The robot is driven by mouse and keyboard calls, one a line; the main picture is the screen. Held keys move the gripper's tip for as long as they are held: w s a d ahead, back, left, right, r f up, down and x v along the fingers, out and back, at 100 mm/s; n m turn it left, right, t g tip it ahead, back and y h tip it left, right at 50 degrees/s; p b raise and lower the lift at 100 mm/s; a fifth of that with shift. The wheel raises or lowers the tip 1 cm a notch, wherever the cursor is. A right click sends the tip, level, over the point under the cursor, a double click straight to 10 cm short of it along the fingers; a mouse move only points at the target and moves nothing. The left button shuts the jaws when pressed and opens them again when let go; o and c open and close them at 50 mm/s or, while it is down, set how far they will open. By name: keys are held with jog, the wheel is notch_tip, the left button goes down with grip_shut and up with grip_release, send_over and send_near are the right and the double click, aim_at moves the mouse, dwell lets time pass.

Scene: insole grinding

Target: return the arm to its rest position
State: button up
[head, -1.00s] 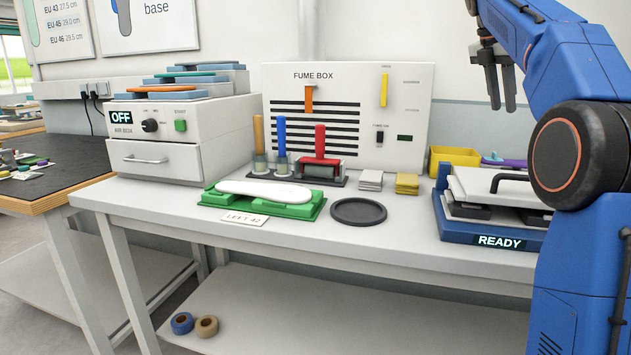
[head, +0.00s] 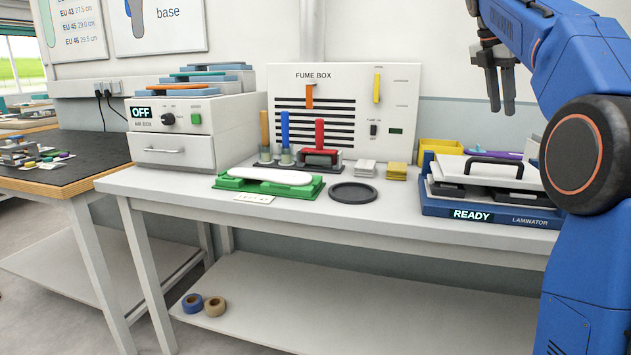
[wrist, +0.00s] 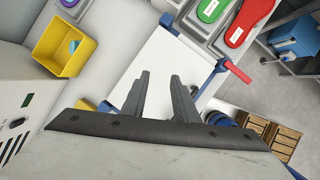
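My gripper (head: 500,95) hangs in the air at the upper right of the head view, above the back of the bench and the laminator (head: 490,195). The two dark fingers stand apart with nothing between them. In the wrist view my gripper (wrist: 158,100) also shows as two separated fingers with the laminator's white top (wrist: 165,70) beyond them. My blue arm is bent and raised at the right of the head view.
The bench (head: 300,218) carries a green holder (head: 228,183) with a white insole (head: 270,176), a black round dish (head: 353,193) and the fume box (head: 410,85). A yellow bin (head: 438,150) stands behind the laminator. The air around my gripper is clear.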

jog(key=s+a+f+m+t+y, duration=0.1)
jog(key=s+a+f+m, duration=0.4)
jog(key=s+f, duration=0.3)
jog(key=s+a+f+m+t+y, duration=0.1)
jog(key=s+a+f+m, duration=0.5)
jog(key=s, duration=0.5)
jog(key=s+a+f+m+y, duration=0.1)
jog(key=s+a+f+m, duration=0.2)
jog(key=s+f, duration=0.6)
jog(key=s+a+f+m+t+y, duration=0.1)
jog(key=s+a+f+m, duration=0.2)
jog(key=f, duration=1.4)
jog(key=s+m, duration=0.3)
jog(key=s, duration=0.4)
jog(key=shift+s+f, duration=0.15)
jog(key=shift+f, duration=0.15)
